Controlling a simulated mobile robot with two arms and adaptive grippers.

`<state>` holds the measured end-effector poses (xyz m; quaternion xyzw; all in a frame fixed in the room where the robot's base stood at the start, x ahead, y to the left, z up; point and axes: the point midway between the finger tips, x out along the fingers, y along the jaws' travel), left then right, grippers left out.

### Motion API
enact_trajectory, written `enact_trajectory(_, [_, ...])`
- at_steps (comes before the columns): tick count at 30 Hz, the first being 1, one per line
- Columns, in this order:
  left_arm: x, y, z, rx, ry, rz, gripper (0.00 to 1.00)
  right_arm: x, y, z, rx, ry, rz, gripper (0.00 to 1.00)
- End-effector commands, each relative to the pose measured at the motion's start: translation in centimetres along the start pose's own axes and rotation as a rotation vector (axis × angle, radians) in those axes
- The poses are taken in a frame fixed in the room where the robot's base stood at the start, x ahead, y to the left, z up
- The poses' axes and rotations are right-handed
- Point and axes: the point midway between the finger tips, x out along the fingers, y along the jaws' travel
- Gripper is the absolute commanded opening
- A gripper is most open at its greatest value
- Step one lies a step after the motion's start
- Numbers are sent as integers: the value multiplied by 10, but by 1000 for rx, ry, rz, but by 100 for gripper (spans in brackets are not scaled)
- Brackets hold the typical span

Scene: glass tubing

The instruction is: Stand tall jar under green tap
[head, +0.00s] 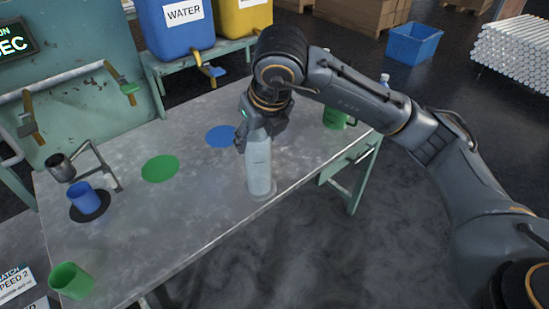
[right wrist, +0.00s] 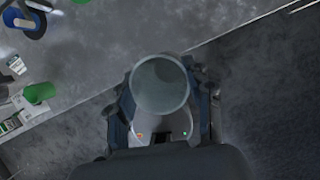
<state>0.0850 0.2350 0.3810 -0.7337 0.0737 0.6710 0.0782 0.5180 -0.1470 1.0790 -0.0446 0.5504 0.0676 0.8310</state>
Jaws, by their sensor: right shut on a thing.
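The tall jar (head: 259,168) is clear and stands upright near the front edge of the table in the head view. My right gripper (head: 250,132) is shut on its upper part. In the right wrist view the jar's round end (right wrist: 160,85) shows between the fingers. I cannot tell whether the jar's base touches the table. A tap with a green handle (head: 129,87) sticks out from the teal machine at the left, well away from the jar. A green disc (head: 160,168) lies flat on the table, left of the jar. My left gripper is not in view.
A blue disc (head: 220,135) lies behind the jar. A blue mug (head: 85,199) stands on a black disc beside a bent pipe (head: 103,160). Green cups stand at front left (head: 70,280) and right (head: 334,118). Blue and yellow tanks (head: 183,22) stand at the back.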

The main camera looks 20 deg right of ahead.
Motion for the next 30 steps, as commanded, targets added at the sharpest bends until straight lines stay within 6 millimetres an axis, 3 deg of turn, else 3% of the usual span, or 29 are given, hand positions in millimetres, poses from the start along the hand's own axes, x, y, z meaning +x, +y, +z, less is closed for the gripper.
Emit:
enact_trajectory(6, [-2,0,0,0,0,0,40,-8,1,12,165,0,-68,0])
enact_trajectory(11, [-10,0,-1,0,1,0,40,2,-8,24,197,6,-82,0])
enact_trajectory(20, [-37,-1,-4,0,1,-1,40,55,-42,71,197,6,-82,0])
enact_trajectory(24, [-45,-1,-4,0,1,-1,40,90,-51,78,193,7,-79,0])
enact_trajectory(30, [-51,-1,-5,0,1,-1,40,119,-60,85,191,3,-78,0])
